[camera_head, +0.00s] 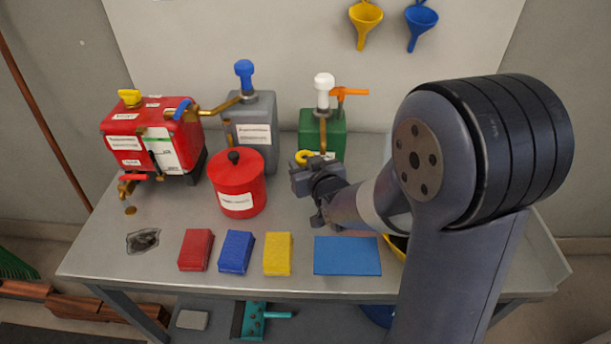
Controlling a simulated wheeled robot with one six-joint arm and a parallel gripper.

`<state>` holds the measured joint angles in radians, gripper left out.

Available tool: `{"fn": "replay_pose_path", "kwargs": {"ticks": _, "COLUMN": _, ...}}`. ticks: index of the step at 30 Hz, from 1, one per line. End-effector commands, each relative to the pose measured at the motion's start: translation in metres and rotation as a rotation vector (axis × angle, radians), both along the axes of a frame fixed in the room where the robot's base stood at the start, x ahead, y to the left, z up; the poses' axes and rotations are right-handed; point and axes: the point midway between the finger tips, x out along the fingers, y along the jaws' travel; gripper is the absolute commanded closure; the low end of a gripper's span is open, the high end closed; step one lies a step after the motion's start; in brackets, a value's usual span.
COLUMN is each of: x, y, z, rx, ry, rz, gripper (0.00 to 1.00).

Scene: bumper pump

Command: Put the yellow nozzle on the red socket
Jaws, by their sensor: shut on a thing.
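My gripper (302,178) is above the table in front of the green pump bottle, its jaws shut on a small yellow part with a ring shape, which looks like the yellow nozzle (304,157). Part of the nozzle is hidden by the jaws. A red machine (125,143) stands at the back left, with a yellow cap (130,97) on top, a blue lever on its right and a red-handled brass tap (132,183) at its lower left. I cannot tell for sure which fitting is the red socket. The nozzle is well to the right of this machine.
A red canister (238,184) and a grey pump bottle (253,128) stand between machine and gripper. The green bottle (322,133) is just behind the gripper. Red, blue and yellow sponges (277,254) and a blue mat (347,256) lie along the front. Funnels hang on the wall.

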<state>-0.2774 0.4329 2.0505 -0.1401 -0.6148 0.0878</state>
Motion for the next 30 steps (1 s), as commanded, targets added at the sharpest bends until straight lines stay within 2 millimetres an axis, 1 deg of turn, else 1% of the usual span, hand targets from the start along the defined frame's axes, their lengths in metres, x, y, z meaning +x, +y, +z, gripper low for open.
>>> {"fn": "replay_pose_path", "kwargs": {"ticks": 1, "x": 0.011, "y": -0.001, "z": 0.002, "rx": 0.0, "ry": 0.0, "rz": -0.002, "gripper": 0.9}}
{"fn": "replay_pose_path", "kwargs": {"ticks": 2, "x": 0.017, "y": -0.001, "z": 0.002, "rx": 0.001, "ry": -0.001, "rz": -0.002, "gripper": 0.9}}
{"fn": "replay_pose_path", "kwargs": {"ticks": 3, "x": 0.015, "y": 0.0, "z": -0.009, "rx": -0.001, "ry": 0.005, "rz": 0.001, "gripper": 0.9}}
{"fn": "replay_pose_path", "kwargs": {"ticks": 6, "x": 0.014, "y": 0.0, "z": -0.021, "rx": 0.0, "ry": 0.002, "rz": 0.001, "gripper": 0.9}}
{"fn": "replay_pose_path", "kwargs": {"ticks": 14, "x": 0.013, "y": 0.0, "z": -0.038, "rx": 0.001, "ry": 0.001, "rz": 0.0, "gripper": 0.9}}
{"fn": "replay_pose_path", "kwargs": {"ticks": 20, "x": 0.013, "y": 0.0, "z": -0.064, "rx": -0.001, "ry": 0.003, "rz": 0.001, "gripper": 0.9}}
{"fn": "replay_pose_path", "kwargs": {"ticks": 25, "x": 0.017, "y": 0.0, "z": -0.069, "rx": 0.0, "ry": -0.001, "rz": 0.0, "gripper": 0.9}}
{"fn": "replay_pose_path", "kwargs": {"ticks": 30, "x": 0.017, "y": 0.0, "z": -0.069, "rx": 0.001, "ry": -0.003, "rz": 0.0, "gripper": 0.9}}
